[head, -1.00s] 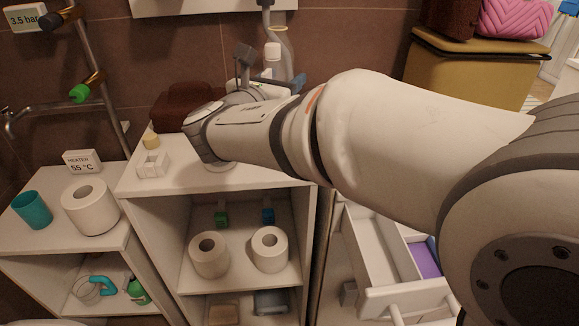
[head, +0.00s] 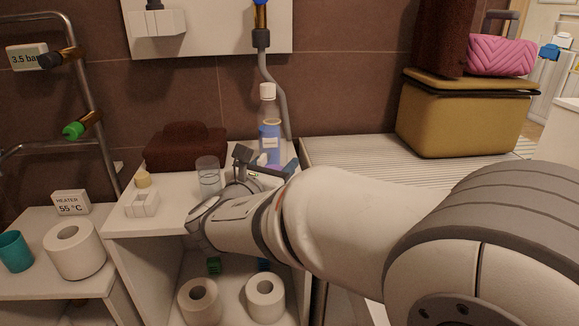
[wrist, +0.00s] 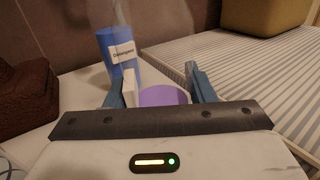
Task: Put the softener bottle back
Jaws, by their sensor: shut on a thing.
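My gripper (head: 266,168) is at the back right of the white cabinet top (head: 172,212). In the wrist view its two blue fingers (wrist: 160,86) are shut around a purple rounded thing (wrist: 163,97), likely the softener bottle. Only a sliver of it shows in the head view (head: 270,166); the fingers and wrist hide most of it. I cannot tell if the held thing touches the cabinet top.
A pipe (head: 270,75) runs down behind the bottle. A ribbed white surface (head: 350,150) lies to the right.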

